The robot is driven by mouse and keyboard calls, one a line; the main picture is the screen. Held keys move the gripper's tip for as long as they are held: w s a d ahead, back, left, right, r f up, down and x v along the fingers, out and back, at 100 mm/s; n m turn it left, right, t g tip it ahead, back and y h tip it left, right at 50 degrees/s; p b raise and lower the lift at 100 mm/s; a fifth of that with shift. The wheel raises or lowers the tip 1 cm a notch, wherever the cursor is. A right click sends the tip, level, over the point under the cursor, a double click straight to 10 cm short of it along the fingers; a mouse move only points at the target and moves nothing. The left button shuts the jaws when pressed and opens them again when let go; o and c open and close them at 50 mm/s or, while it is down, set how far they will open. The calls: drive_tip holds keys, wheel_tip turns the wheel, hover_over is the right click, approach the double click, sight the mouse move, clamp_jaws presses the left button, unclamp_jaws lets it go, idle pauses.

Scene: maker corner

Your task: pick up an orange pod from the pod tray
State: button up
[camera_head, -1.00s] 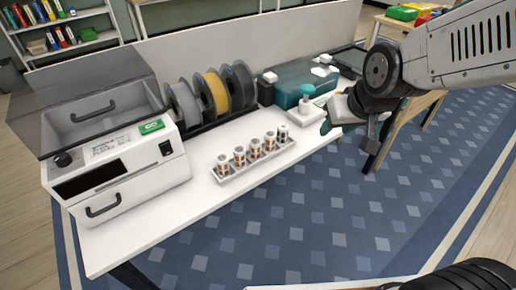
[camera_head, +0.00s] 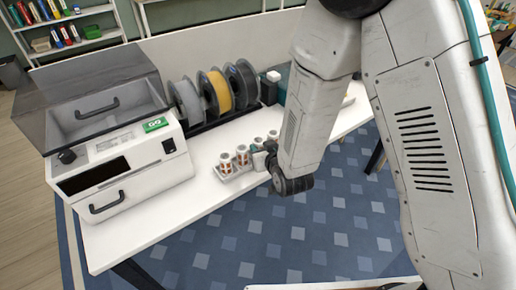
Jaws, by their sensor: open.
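The pod tray (camera_head: 231,178) is a pale, narrow tray near the front edge of the white table. Several white pods with orange-brown markings stand upright in it, among them an end pod (camera_head: 225,164) and one beside it (camera_head: 242,155). My arm covers the tray's right end and part of the pods there. My gripper (camera_head: 262,158) is at the right part of the tray, close to the pods, and mostly hidden behind my wrist. It is open. Whether a finger touches a pod cannot be seen.
A white machine (camera_head: 128,170) with a raised smoky lid stands left of the tray. Filament spools (camera_head: 219,91) stand in a rack behind it. Bare tabletop (camera_head: 205,200) lies in front of the tray. A blue patterned rug (camera_head: 262,240) covers the floor.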

sight(257, 140)
drive_tip(key=x, duration=0.6)
drive_tip(key=shift+w, duration=0.3)
drive_tip(key=shift+c, duration=0.3)
drive_tip(key=c, duration=0.6)
